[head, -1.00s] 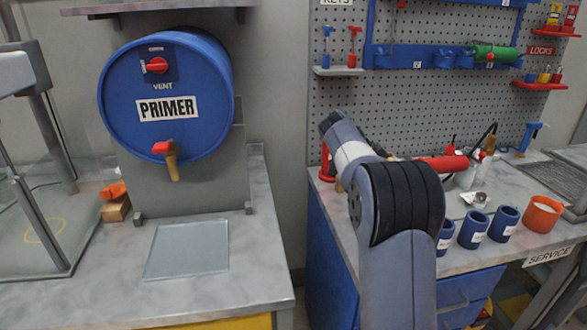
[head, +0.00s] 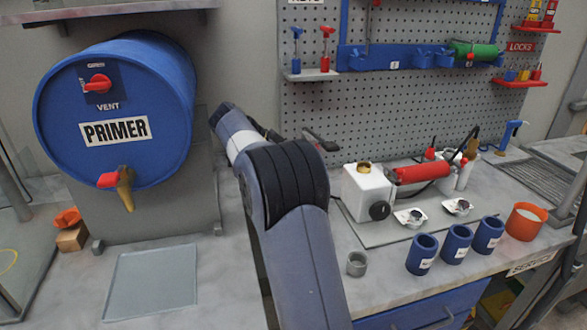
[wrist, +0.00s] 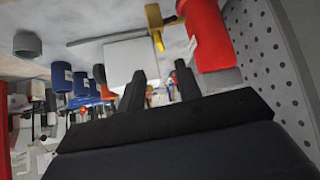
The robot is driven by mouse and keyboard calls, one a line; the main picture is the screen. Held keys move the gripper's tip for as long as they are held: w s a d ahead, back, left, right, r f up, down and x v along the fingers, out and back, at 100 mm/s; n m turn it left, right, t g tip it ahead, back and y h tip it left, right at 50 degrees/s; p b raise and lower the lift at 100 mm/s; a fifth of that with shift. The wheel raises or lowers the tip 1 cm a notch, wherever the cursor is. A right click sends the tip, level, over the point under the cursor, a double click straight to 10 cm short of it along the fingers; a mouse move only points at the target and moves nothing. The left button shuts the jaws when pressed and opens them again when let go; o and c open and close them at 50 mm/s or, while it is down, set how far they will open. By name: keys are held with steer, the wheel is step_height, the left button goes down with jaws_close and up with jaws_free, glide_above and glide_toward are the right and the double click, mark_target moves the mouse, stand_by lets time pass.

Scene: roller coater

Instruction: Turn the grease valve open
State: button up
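No label reading grease is visible. In the wrist view a red cylinder (wrist: 207,38) stands at the upper right, with a yellow lever-like part (wrist: 155,26) beside it; I cannot be sure this is the grease valve. In the head view my arm seems to hide these parts. My gripper (wrist: 160,84) shows two dark fingers set apart, open, with nothing seen held between them. The yellow part lies beyond the fingertips, apart from them. In the head view my gripper cannot be made out clearly behind my arm.
A blue PRIMER drum (head: 115,115) with a red VENT knob and a tap (head: 118,184) stands left. On the right bench are a white container (head: 368,192), a red cylindrical tool (head: 420,173), blue cups (head: 422,254) and an orange cup (head: 525,222). A pegboard (head: 400,110) stands behind.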

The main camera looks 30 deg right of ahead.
steer(key=p+x, duration=0.1)
steer(key=x, duration=0.9)
steer(key=shift+d+f, duration=0.2)
steer(key=shift+c, duration=0.2)
jaws_close()
